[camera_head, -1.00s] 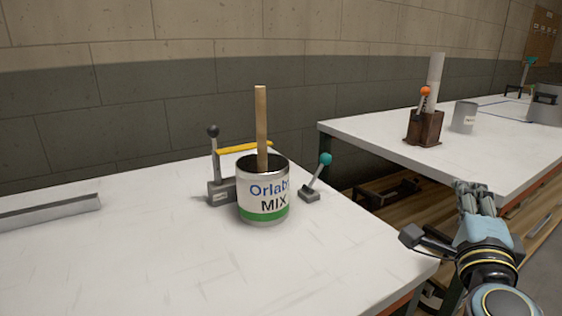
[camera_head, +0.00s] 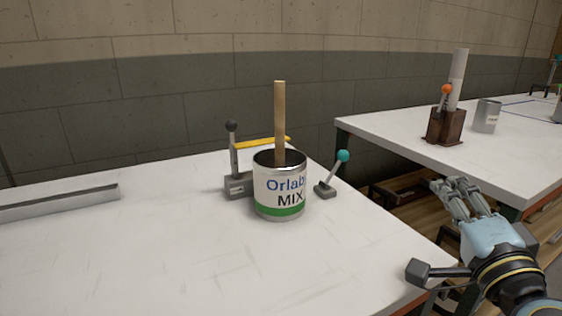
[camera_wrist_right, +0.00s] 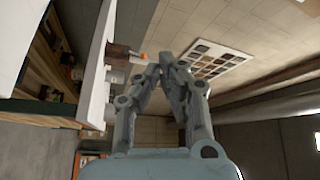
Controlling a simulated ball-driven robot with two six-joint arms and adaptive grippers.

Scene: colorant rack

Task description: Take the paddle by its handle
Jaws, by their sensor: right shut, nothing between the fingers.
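The paddle (camera_head: 279,120) is a flat wooden stick standing nearly upright in a paint can (camera_head: 280,198) labelled "Orlab MIX" with a green band. Its handle end rises well above the rim; its lower end is hidden inside the can. My right gripper (camera_head: 454,183) is shut and empty, in front of the gap between the two tables, well to the right of the can. In the right wrist view its fingertips (camera_wrist_right: 162,66) meet with nothing between them. My left gripper is not in view.
A metal rail (camera_head: 60,202) lies left. The other table holds a brown block (camera_head: 446,127) and a grey cup (camera_head: 487,116). The front tabletop is clear.

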